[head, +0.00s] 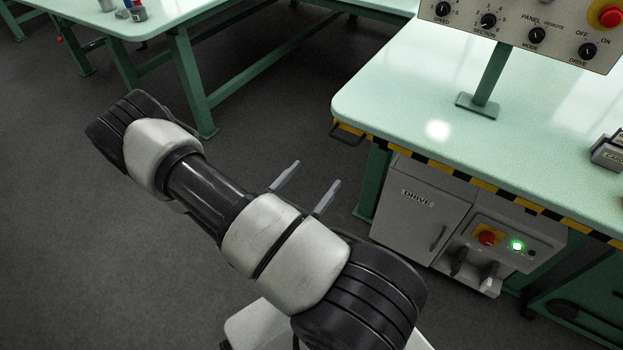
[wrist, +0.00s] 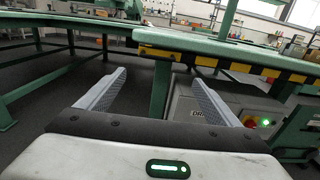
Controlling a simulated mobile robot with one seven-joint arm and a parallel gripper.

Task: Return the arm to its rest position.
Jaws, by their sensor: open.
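My arm reaches across the lower middle of the head view, over the bare floor in front of the benches. My gripper (head: 314,175) shows there as two thin grey fingers sticking out past the arm links, apart from each other. In the wrist view my gripper (wrist: 163,80) has its two fingers spread wide with nothing between them. The gripper is empty and appears clear of the near bench. The rest of the gripper body is hidden behind my arm in the head view.
A pale green bench (head: 400,100) with a striped edge stands right, carrying a control panel (head: 530,30). A drive cabinet (head: 415,205) and a switch box with a green light (head: 500,250) sit below. Another bench (head: 165,15) stands at the back left. Grey floor (head: 60,200) is free at left.

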